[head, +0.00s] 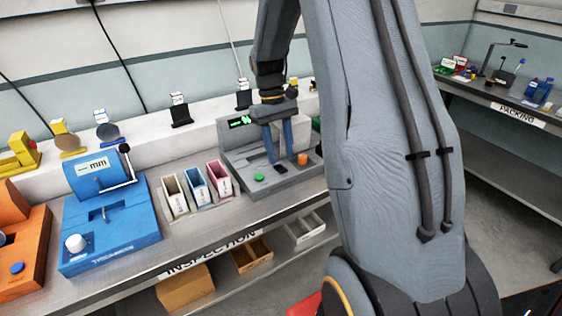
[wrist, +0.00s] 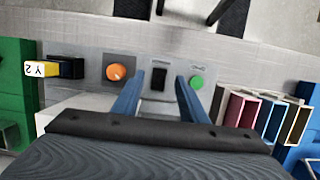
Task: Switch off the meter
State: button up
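The meter (head: 232,160) is a grey bench unit with a lit green display (head: 240,121) on its raised back. Its panel carries a green button (head: 259,177), a black switch (head: 281,169) and an orange knob (head: 302,159). In the wrist view the black switch (wrist: 159,79) lies between the orange knob (wrist: 116,72) and the green button (wrist: 197,82). My gripper (head: 280,156) points down over the panel with its blue fingers apart and nothing between them. In the wrist view the fingertips (wrist: 157,82) flank the switch; whether they touch the panel is unclear.
Cream, blue and pink bins (head: 197,187) stand just left of the meter. A blue thickness gauge (head: 110,225) is farther left. A yellow-and-black item marked Y 2 (wrist: 65,68) and a green unit (wrist: 14,90) lie beyond the knob side. My arm hides the bench's right end.

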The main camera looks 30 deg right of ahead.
aim_at(278, 166)
jog(key=shift+b+v, duration=0.5)
jog(key=shift+v, duration=1.8)
jog(key=s+a+f+t, duration=0.2)
jog(key=s+a, duration=0.5)
jog(key=s, duration=0.1)
jog(key=s+a+f+t, duration=0.2)
jog(key=s+a, duration=0.6)
jog(key=s, duration=0.1)
jog(key=shift+s+f, duration=0.1)
